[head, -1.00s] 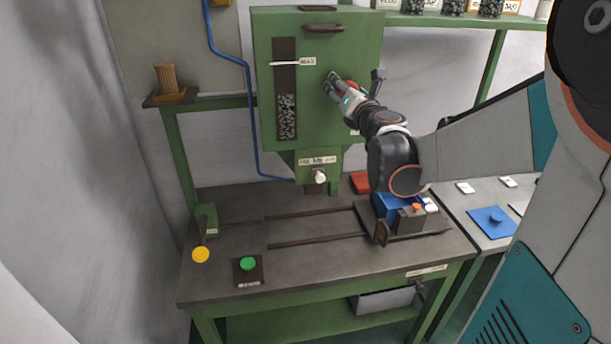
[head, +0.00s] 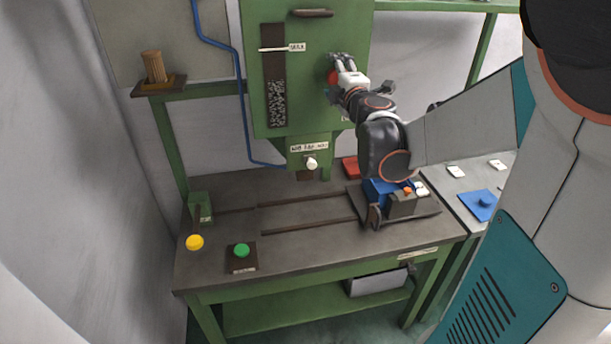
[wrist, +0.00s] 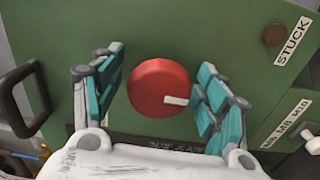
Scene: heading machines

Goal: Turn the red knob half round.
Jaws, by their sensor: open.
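The red knob (wrist: 159,88) is a round disc on the green machine front. It sits between my open fingers in the wrist view, with a pale mark at its lower right. In the head view only a bit of the red knob (head: 333,77) shows left of my gripper (head: 342,60). My gripper (wrist: 160,95) has a teal-padded finger on each side of the knob. A gap shows between the knob and each finger. I cannot tell how deep the fingertips reach.
The green machine (head: 225,60) has a level window and a top handle. A white knob (head: 312,163) is below.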

